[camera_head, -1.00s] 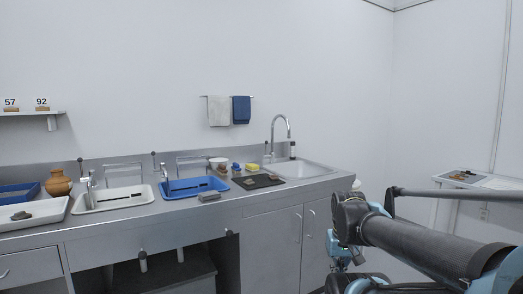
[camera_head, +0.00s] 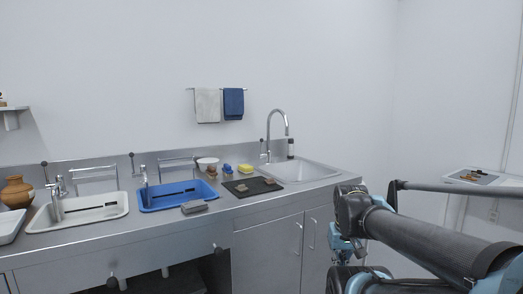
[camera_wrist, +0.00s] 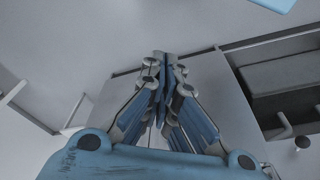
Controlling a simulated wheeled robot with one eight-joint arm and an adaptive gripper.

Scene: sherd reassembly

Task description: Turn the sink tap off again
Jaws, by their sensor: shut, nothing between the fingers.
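The sink tap (camera_head: 286,124) is a tall chrome gooseneck at the back of the steel counter. A thin lever with a dark knob (camera_head: 262,140) stands at its left. The tap's spout hangs over the sink basin (camera_head: 302,171); I cannot tell whether water runs. My gripper (camera_wrist: 162,58) shows in the wrist view with its fingers together and empty. In the head view my arm is at the lower right, in front of the counter's right end and well short of the tap; the fingertips are not clear there.
A dark mat with sherds (camera_head: 266,188) lies left of the sink, with a yellow sponge (camera_head: 245,168) behind it. A side table (camera_head: 490,183) stands at the right.

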